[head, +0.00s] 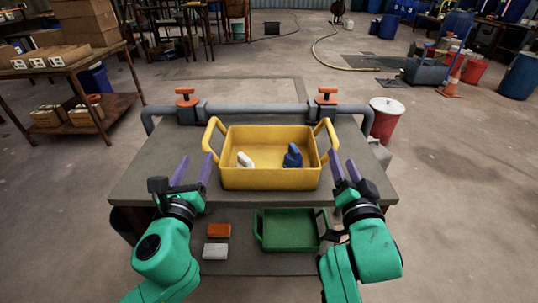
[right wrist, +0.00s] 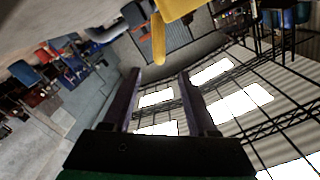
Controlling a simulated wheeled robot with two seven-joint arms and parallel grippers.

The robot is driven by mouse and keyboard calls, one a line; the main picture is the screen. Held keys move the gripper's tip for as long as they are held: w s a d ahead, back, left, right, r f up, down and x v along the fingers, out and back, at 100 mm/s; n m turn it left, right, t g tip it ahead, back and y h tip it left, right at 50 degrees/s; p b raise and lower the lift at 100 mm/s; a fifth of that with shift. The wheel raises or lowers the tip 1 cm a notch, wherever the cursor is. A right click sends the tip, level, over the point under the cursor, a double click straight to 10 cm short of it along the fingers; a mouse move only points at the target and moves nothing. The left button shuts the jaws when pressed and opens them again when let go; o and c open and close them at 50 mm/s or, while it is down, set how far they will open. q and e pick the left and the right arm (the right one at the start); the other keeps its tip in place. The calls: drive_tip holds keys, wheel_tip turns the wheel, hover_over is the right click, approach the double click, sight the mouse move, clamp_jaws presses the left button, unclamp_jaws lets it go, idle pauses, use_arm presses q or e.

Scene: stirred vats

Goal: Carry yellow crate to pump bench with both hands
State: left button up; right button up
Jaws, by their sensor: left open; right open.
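The yellow crate (head: 270,178) stands on the grey bench top, with a looped handle at each end. It holds a white item (head: 245,160) and a blue bottle-like item (head: 293,156). My left gripper (head: 193,170) is open and empty, to the left of the crate and just short of its left handle (head: 212,135). My right gripper (head: 344,167) is open and empty, to the right of the crate and near its right handle (head: 331,134). In the right wrist view, the open fingers (right wrist: 158,95) are empty and a yellow handle (right wrist: 158,40) shows beyond them.
A grey pipe (head: 255,112) with two orange-handled valves (head: 186,97) runs along the bench's back edge. A green crate (head: 290,231), an orange block (head: 218,231) and a white block (head: 215,251) lie lower in front. A red-sided drum (head: 385,122) stands at right. A wooden table (head: 65,68) stands at left.

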sight(208, 129)
use_arm(q)
drive_tip(key=w, duration=1.3)
use_arm(e)
drive_tip(key=w, duration=1.3)
drive_tip(key=shift+d, duration=0.15)
use_arm(q)
drive_tip(key=c, duration=0.9)
use_arm(e)
drive_tip(key=c, duration=0.9)
use_arm(q)
clamp_jaws()
use_arm(e)
clamp_jaws()
drive_tip(key=shift+d, duration=0.1)
